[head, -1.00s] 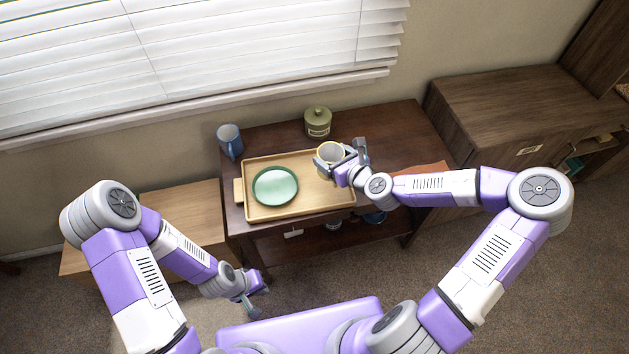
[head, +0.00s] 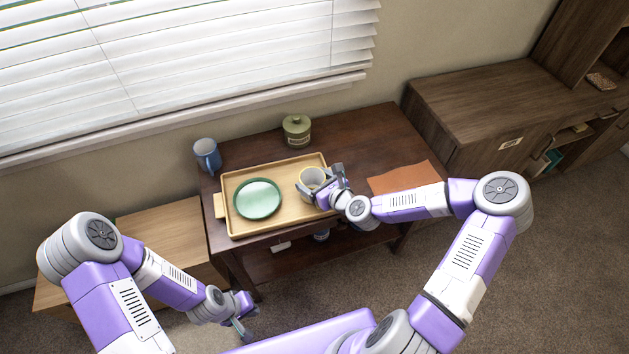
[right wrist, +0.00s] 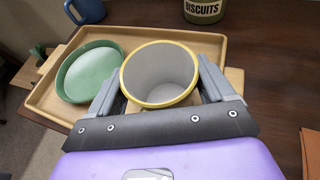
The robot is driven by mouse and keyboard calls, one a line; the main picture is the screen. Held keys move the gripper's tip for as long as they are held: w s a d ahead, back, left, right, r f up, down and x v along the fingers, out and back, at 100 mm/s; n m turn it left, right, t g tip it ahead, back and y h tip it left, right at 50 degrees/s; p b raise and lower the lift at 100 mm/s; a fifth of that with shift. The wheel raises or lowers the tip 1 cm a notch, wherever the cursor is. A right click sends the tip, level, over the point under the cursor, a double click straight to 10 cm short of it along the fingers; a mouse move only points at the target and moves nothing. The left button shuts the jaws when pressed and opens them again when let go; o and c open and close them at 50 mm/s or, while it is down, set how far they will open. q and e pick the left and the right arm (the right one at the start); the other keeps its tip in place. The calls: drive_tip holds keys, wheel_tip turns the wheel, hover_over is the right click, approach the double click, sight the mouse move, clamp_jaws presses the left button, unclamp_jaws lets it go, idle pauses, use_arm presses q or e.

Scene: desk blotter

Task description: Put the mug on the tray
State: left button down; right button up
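A white mug with a yellow rim (head: 311,178) is upright over the right part of the wooden tray (head: 240,231). My right gripper (head: 324,184) is around it, with a finger against each side; the right wrist view shows the mug (right wrist: 160,75) between the fingers. The mug's base is hidden, so I cannot tell whether it touches the tray. A green plate (head: 257,198) lies on the tray's left part. My left gripper (head: 247,322) is low in front of the desk, empty, its fingers apart.
A blue mug (head: 207,155) stands behind the tray at the left. A green biscuit tin (head: 297,130) stands at the back. An orange-brown mat (head: 405,177) lies right of the tray. A lower wooden bench (head: 160,235) is at the left.

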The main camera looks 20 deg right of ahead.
drive_tip(key=shift+o, duration=1.3)
